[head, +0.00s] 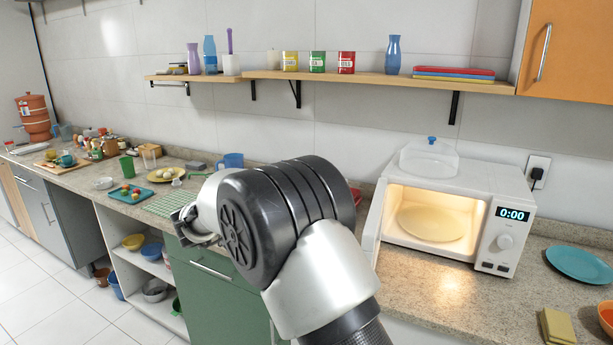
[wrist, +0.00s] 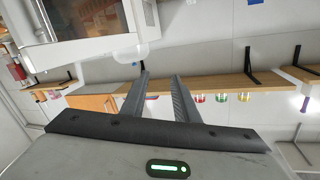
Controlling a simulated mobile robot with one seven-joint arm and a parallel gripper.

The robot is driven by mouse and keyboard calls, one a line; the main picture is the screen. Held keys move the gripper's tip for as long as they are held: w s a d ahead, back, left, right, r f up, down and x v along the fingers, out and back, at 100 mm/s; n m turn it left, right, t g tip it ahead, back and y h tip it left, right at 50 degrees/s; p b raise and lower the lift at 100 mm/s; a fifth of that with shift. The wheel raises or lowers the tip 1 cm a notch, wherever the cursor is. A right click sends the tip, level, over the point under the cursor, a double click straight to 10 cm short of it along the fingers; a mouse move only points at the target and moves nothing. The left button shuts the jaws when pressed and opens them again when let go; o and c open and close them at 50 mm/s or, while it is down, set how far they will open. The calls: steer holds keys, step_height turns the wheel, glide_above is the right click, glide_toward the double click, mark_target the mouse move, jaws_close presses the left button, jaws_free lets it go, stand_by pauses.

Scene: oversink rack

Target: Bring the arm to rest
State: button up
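My arm is bent up in front of the counter in the head view. My gripper (head: 190,222) is partly hidden behind my own arm there, near the counter's front edge. In the wrist view my gripper (wrist: 163,85) shows two dark fingers standing apart with nothing between them. It is open and empty, and touches nothing that I can see.
A lit microwave (head: 508,238) with its door open stands on the counter right of my arm. A teal plate (head: 579,264) lies farther right. A wall shelf (head: 370,80) holds bottles and tins. Left, the counter carries a blue tray (head: 118,197) and several dishes.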

steer(key=w+d+r+n+t+y+p, duration=0.1)
steer(key=w+r+n+t+y, duration=0.15)
steer(key=r, duration=0.45)
steer(key=w+d+r+n+t+y+p, duration=0.1)
steer(key=r+y, duration=0.3)
steer(key=r, duration=0.2)
steer(key=s+d+r+n+y+p, duration=0.2)
steer(key=s+r+n+y, duration=0.45)
steer(key=s+r, duration=0.2)
steer(key=s+d+f+g+p, duration=0.1)
steer(key=s+d+f+g, duration=0.2)
steer(key=s, duration=0.8)
steer(key=s+d+f+n+g+h+p, duration=0.1)
steer(key=s+d+f+g+p, duration=0.1)
steer(key=s+d+f+g, duration=0.2)
steer(key=s+d+f+g+p, duration=0.1)
steer(key=s+d+f+g, duration=0.3)
steer(key=s, duration=1.5)
steer(key=d+f, duration=0.4)
steer(key=d, duration=0.1)
steer(key=shift+s+n+h, duration=0.15)
steer(key=shift+n+h, duration=0.15)
steer(key=shift+n, duration=0.1)
